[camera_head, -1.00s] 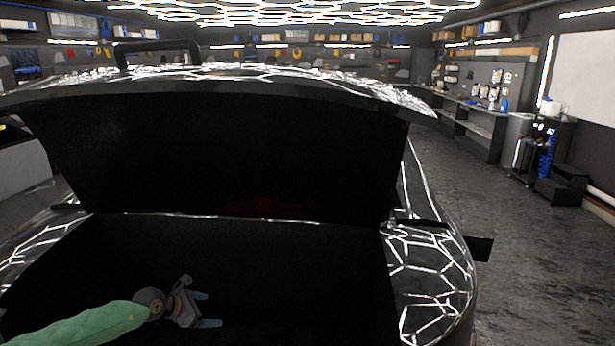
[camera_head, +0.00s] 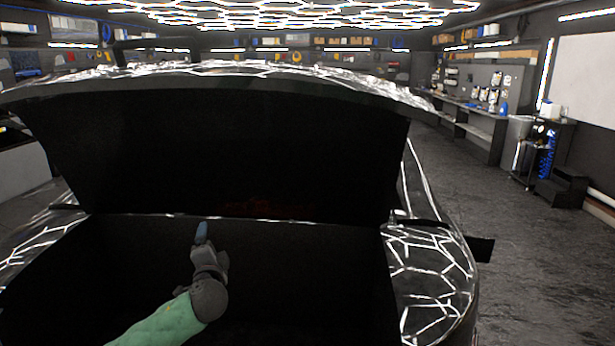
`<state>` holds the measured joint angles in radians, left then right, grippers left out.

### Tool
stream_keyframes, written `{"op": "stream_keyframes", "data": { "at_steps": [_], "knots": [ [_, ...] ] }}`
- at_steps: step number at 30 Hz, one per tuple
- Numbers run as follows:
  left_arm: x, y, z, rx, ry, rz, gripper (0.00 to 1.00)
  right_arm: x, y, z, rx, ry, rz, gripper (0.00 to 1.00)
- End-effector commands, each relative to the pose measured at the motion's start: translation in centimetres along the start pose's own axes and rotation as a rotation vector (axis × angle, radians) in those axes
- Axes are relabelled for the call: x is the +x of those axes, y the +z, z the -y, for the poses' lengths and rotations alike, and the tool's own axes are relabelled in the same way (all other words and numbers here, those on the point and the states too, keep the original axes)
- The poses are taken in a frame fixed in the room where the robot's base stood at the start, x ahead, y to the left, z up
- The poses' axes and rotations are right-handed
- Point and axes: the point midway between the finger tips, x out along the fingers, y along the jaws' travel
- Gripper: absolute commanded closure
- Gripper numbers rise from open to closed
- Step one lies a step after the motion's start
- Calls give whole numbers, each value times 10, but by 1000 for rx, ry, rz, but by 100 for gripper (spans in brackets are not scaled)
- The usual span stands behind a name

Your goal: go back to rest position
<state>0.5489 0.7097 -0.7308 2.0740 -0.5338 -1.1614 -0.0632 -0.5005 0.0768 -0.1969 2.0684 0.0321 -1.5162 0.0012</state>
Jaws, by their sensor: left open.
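My left gripper (camera_head: 202,232) is in front of the open rear of a dark car (camera_head: 437,262). Its arm comes in from the lower left in a green sleeve. The raised lid (camera_head: 215,140) of the car fills the middle of the view. My right gripper is not in view.
A workbench (camera_head: 475,115) with shelves runs along the back right wall. A black cart (camera_head: 535,155) with blue parts and a dark step (camera_head: 562,188) stand at the right. The floor (camera_head: 545,265) right of the car is clear.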

Motion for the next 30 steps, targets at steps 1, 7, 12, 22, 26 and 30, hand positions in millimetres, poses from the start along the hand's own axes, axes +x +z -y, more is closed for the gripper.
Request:
{"op": "stream_keyframes", "data": {
  "at_steps": [1, 7, 12, 22, 26, 30],
  "knots": [
    [-19, 4, -24, -86, 78, 53, 6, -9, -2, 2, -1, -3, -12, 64],
    [-87, 16, -92, -318, 358, 229, 6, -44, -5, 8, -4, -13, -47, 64],
    [-148, 23, -143, -440, 567, 327, 6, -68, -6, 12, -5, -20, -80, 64],
    [-251, 32, -216, -635, 854, 415, 6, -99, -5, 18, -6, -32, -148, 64],
    [-287, 39, -240, -705, 925, 450, 6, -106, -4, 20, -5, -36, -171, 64],
    [-323, 52, -266, -767, 978, 509, 6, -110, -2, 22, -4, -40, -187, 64]
  ]
}}
